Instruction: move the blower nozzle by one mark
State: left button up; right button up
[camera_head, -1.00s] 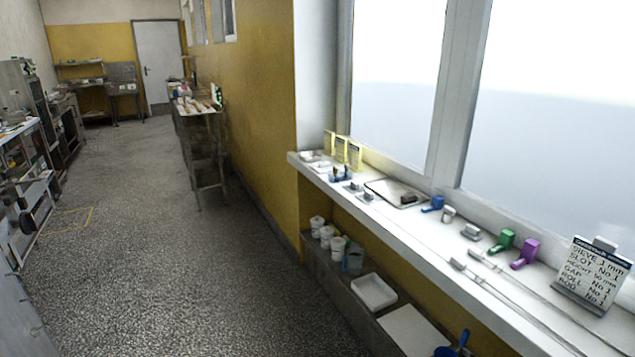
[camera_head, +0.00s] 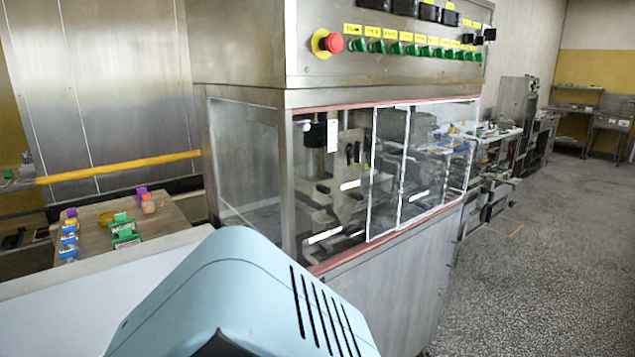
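A steel machine (camera_head: 385,290) with clear window panels stands in the middle of the view. Behind the clear panels (camera_head: 420,165) are dark and grey metal parts with white label strips. I cannot tell which of these parts is the blower nozzle, and no scale marks can be made out. A light blue vented housing, which looks like part of my own body, fills the bottom middle and covers the machine's lower left. Neither of my grippers is in view.
A red emergency button (camera_head: 332,42) and a row of green switches sit on the machine's upper panel. At the left, a board (camera_head: 90,235) holds coloured clips beside a white surface (camera_head: 45,300). The speckled floor (camera_head: 530,260) at the right is clear.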

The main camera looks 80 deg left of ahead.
aim_at(316, 188)
jog(key=u, duration=2.4)
jog(key=l, duration=0.25)
jog(key=i+l, duration=0.15)
